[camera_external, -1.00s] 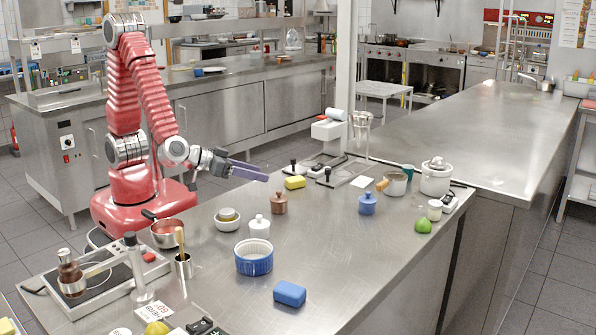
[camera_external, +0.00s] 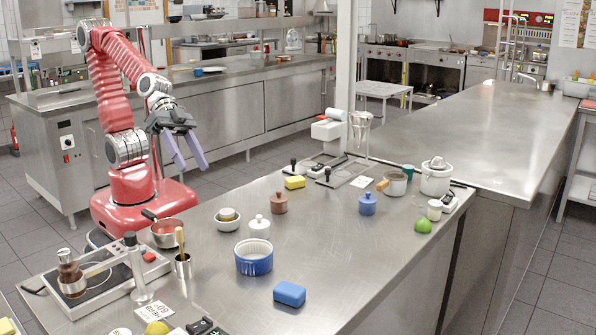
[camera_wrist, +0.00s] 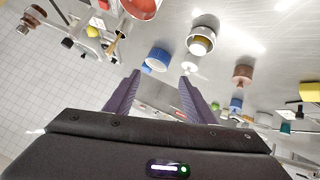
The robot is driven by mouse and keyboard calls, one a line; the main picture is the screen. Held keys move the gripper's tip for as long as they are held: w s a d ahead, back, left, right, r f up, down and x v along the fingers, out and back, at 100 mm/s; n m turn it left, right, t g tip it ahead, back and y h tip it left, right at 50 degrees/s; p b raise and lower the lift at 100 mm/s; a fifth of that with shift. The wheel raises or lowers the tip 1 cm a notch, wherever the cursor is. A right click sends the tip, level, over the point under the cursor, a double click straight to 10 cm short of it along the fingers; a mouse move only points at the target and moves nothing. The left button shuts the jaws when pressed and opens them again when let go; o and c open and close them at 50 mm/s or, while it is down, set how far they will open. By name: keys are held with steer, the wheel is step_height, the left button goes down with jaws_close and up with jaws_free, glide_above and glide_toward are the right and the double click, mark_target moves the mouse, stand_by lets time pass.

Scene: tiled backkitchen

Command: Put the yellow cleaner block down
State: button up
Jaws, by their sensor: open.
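The yellow cleaner block (camera_external: 294,182) lies on the steel counter, in front of the black-knobbed item and behind the brown lidded pot. In the wrist view a yellow block (camera_wrist: 309,91) shows at the right edge. My gripper (camera_external: 192,167) is open and empty, with its purple fingers apart and pointing down. It is raised at the counter's left side, well to the left of the yellow block. In the wrist view the gap between the fingertips (camera_wrist: 160,76) holds nothing.
A blue block (camera_external: 290,293) lies nearer. The counter's right front is clear.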

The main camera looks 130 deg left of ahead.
steer(key=s+a+m+g+y, duration=0.1)
steer(key=s+a+g, duration=0.3)
steer(key=s, duration=1.1)
steer(key=shift+f+m+y, duration=0.25)
steer(key=shift+m+y, duration=0.15)
steer(key=shift+m, duration=0.3)
